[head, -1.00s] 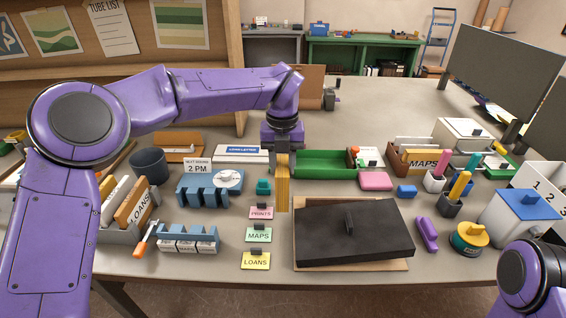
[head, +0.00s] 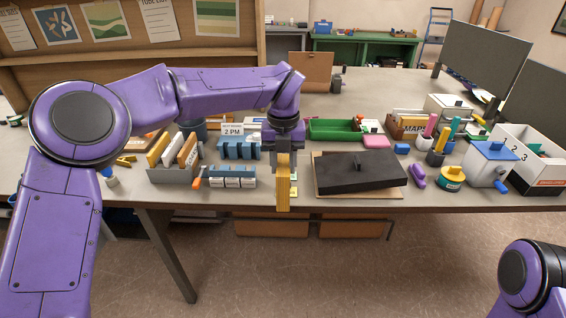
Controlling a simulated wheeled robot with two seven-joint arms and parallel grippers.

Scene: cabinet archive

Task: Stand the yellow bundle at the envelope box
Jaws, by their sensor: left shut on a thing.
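My left gripper (head: 284,150) is shut on the yellow bundle (head: 283,187), a tall narrow upright block. The bundle hangs below the fingers and shows in front of the table's near edge, left of the black lid. I cannot tell how far it is from the table. A brown box with a MAPS label (head: 411,127) stands at the back right. My right gripper is not in view; only part of that arm shows at the lower right.
A black lidded case (head: 350,175) lies on a board. A green tray (head: 332,128) is behind it. A grey file holder (head: 172,172) and blue racks (head: 238,148) stand left. A white numbered box (head: 515,165) is far right. The table's far middle is clear.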

